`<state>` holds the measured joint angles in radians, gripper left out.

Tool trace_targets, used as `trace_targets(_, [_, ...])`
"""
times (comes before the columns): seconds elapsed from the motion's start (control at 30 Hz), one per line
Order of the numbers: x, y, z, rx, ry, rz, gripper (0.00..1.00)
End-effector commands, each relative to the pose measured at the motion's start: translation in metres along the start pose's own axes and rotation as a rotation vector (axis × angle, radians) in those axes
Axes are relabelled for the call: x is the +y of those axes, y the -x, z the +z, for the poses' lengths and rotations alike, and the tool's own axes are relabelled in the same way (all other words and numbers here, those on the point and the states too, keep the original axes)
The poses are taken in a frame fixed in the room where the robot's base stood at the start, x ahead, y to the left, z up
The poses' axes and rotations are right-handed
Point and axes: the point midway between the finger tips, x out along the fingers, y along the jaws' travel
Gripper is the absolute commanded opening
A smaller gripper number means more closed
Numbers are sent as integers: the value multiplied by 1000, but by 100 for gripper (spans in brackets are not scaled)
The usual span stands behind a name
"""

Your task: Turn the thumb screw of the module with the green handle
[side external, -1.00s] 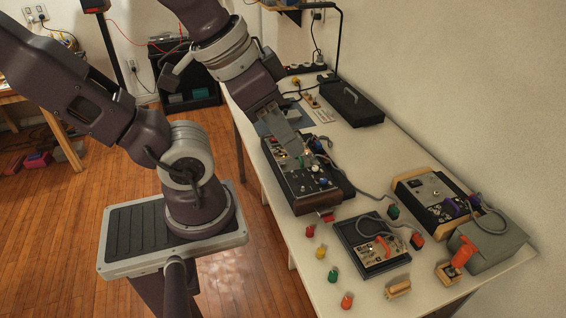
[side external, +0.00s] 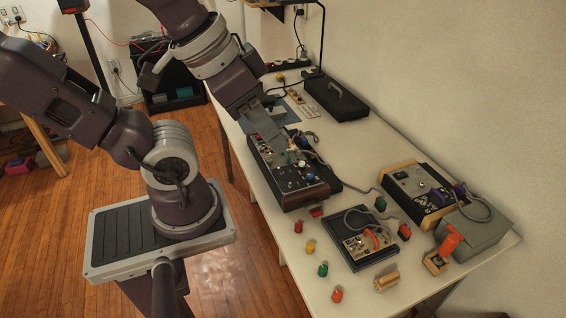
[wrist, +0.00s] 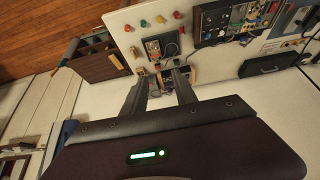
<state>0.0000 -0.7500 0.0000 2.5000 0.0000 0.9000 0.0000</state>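A large dark module (side external: 293,188) with knobs, switches and cables stands at the table's left edge in the side view. It also shows at the top of the wrist view (wrist: 204,38). A small green part is near its top, close to my fingers; I cannot tell whether it is a handle. No thumb screw can be made out. My gripper (side external: 276,143) hangs over this module in the side view, and contact cannot be judged. In the wrist view its two fingers (wrist: 160,76) are apart with nothing held between them.
A small module (side external: 361,258) with an orange-red part and a module with purple plugs (side external: 408,180) stand nearer the camera and right. Several coloured knobs lie near the front edge. A black case (side external: 335,97) lies behind. A grey box (side external: 478,230) stands front right on the table (side external: 340,155).

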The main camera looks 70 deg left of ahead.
Motion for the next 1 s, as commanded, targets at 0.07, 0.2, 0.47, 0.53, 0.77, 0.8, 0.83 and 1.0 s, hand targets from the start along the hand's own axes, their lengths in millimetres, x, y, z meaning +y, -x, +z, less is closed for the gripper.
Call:
trace_targets(0.07, [0, 0, 0, 0, 1, 0, 39])
trace_targets(0.2, [-3, -11, -20, -55, 223, 26, 39])
trace_targets(0.47, [-102, -123, -105, -268, 1660, -79, 39])
trace_targets(0.53, [-156, -168, -102, -271, 2093, -200, 39])
trace_targets(0.77, [-302, -269, -11, 25, -3045, 672, 39])
trace_targets(0.8, [-314, -277, 3, -21, -2950, 686, 39])
trace_targets(0.83, [-321, -280, 11, -49, -2895, 694, 39])
trace_targets(1.0, [-332, -298, 33, -95, -2791, 705, 39])
